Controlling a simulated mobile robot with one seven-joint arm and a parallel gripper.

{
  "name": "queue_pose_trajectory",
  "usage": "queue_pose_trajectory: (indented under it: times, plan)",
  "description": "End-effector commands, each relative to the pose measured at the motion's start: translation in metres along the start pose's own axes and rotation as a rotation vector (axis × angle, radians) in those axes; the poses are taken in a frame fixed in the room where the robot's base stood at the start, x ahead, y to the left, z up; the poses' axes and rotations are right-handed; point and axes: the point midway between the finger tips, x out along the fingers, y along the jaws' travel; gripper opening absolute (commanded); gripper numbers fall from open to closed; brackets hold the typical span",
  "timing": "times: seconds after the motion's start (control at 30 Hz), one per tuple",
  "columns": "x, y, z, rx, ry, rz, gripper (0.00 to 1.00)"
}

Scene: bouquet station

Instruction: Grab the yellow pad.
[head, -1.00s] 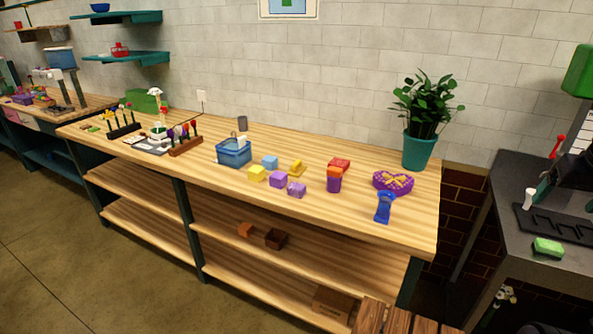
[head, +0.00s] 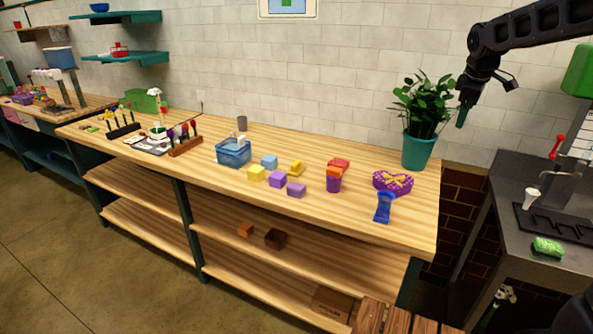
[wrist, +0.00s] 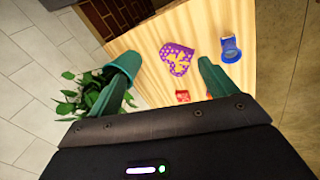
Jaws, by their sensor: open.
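Two small yellow things lie on the wooden counter in the head view: a yellow cube-like block (head: 256,174) and a lower, flatter yellow piece (head: 296,168) to its right. The flatter one looks more like a pad, but it is too small to be sure. No yellow pad shows there.
Around the yellow pieces are a blue block (head: 269,162), purple blocks (head: 278,179), a blue basket (head: 234,153) and a red-topped purple item (head: 334,180). A purple heart box (head: 393,182), a blue holder (head: 383,207) and the potted plant (head: 418,150) stand at the counter's right end.

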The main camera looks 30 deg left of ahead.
Motion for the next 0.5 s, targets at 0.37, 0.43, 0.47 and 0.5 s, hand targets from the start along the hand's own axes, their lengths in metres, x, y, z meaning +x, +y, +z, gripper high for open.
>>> queue_pose_trajectory:
  times: [0.37, 0.43, 0.47, 0.5]
  plan:
    - [0.054, 0.023, -0.151, -0.479, -0.002, -0.003, 0.85]
    - [0.066, 0.021, -0.179, -0.567, -0.002, -0.003, 0.85]
    - [0.071, 0.021, -0.191, -0.604, -0.003, -0.002, 0.85]
    - [0.077, 0.019, -0.208, -0.655, -0.003, -0.001, 0.85]
